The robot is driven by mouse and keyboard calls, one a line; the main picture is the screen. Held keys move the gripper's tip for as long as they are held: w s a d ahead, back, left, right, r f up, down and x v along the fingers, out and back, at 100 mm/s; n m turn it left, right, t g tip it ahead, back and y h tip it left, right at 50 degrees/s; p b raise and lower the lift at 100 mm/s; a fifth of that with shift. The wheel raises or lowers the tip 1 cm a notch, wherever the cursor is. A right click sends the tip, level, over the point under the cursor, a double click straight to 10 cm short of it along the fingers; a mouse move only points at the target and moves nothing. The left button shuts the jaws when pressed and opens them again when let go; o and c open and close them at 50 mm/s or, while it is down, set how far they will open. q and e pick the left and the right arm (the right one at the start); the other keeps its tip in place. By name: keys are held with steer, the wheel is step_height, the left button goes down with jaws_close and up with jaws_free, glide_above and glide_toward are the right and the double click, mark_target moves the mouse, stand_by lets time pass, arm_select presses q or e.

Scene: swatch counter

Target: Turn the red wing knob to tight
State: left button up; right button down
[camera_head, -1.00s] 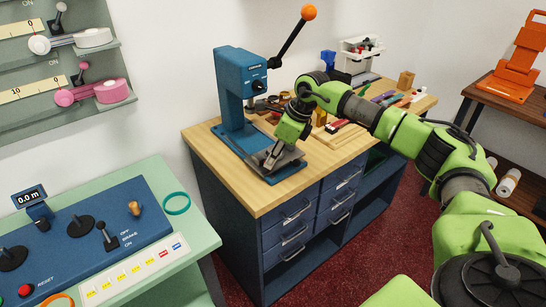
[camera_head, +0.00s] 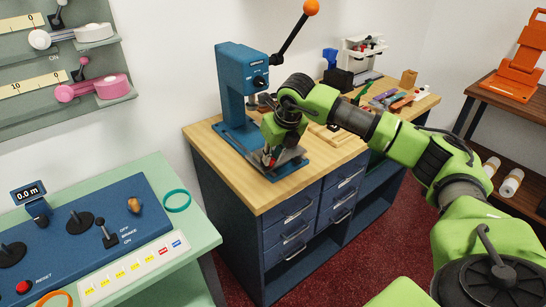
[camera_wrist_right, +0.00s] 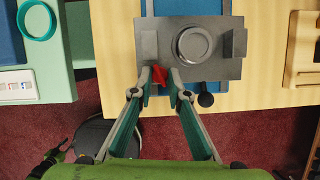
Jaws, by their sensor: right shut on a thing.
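The red wing knob (camera_wrist_right: 161,74) is at the front edge of a grey metal fixture (camera_wrist_right: 151,57) on the base of a blue press (camera_head: 230,85). My right gripper (camera_wrist_right: 164,78) reaches down over the fixture and is shut on the red wing knob, with a finger on each side of it. A small part of the red knob also shows in the head view (camera_head: 267,158), beside the fingers of my right gripper (camera_head: 271,158). Markings for tight are not readable. My left gripper is not in view.
A black knob (camera_wrist_right: 205,99) sticks out just right of the fingers. The press lever with an orange ball (camera_head: 311,7) rises above. Tools and a white caddy (camera_head: 362,50) occupy the back of the wooden bench (camera_head: 217,158). A blue control console (camera_head: 90,229) stands at left.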

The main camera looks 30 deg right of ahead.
steer(key=shift+a+r, duration=0.1)
stand_by(0.4)
steer(key=c, duration=2.2)
jaws_free()
steer(key=shift+o, duration=0.2)
steer(key=v, duration=1.2)
steer(key=shift+a, duration=0.1)
steer(key=shift+c, duration=0.4)
